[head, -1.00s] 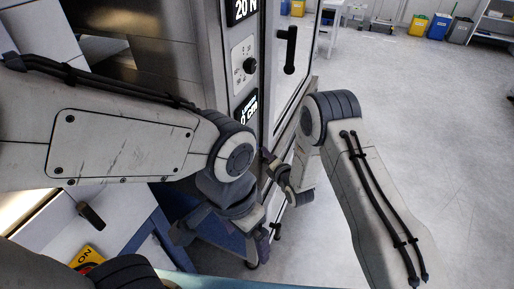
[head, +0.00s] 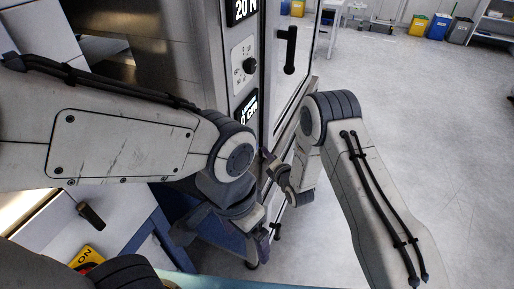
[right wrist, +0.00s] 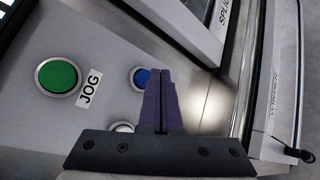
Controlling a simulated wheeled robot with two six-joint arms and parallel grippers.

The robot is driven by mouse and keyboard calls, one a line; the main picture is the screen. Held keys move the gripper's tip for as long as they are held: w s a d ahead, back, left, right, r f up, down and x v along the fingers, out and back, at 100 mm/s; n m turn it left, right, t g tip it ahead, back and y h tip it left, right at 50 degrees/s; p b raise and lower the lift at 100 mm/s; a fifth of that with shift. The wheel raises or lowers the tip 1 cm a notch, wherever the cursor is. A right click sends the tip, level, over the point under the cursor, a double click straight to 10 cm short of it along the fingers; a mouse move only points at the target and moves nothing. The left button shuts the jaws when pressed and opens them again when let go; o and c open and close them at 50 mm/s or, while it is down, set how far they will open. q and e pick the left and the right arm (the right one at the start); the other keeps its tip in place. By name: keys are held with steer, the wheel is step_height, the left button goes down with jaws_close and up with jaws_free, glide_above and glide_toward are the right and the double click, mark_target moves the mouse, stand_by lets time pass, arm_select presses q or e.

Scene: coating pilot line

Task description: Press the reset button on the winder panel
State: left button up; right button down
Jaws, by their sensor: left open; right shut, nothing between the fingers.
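The winder panel shows close up in the right wrist view. It has a green button (right wrist: 58,76) beside a JOG label (right wrist: 89,88), a blue button (right wrist: 139,77), and a pale button (right wrist: 122,127) low down. The blue button is partly hidden behind my right fingers and the pale one behind the gripper body. I cannot read a reset label. My right gripper (head: 266,154) is shut and empty at the cabinet's front; it also shows in the right wrist view (right wrist: 162,72), its tips overlapping the blue button's right edge. Contact cannot be told. My left gripper (head: 268,240) is open, lower down.
The cabinet front carries a 20 N display (head: 242,9), a black knob (head: 250,65), a second display (head: 246,108) and a black door handle (head: 290,50). A yellow ON sign (head: 86,257) is at lower left. Open floor (head: 420,130) lies to the right.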

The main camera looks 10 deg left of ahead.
steer(key=shift+a, duration=0.1)
stand_by(0.5)
steer(key=shift+w+a+b, duration=0.15)
steer(key=shift+a+b, duration=0.15)
steer(key=shift+b, duration=0.1)
steer(key=shift+w+a, duration=0.1)
steer(key=shift+a, duration=0.35)
stand_by(0.5)
stand_by(0.4)
steer(key=shift+s+d+b, duration=0.25)
steer(key=shift+d+b, duration=0.1)
steer(key=shift+d, duration=0.5)
steer(key=shift+d, duration=0.1)
steer(key=d, duration=0.1)
steer(key=s+d, duration=0.1)
steer(key=d, duration=0.2)
steer(key=shift+s+d, duration=0.3)
stand_by(0.3)
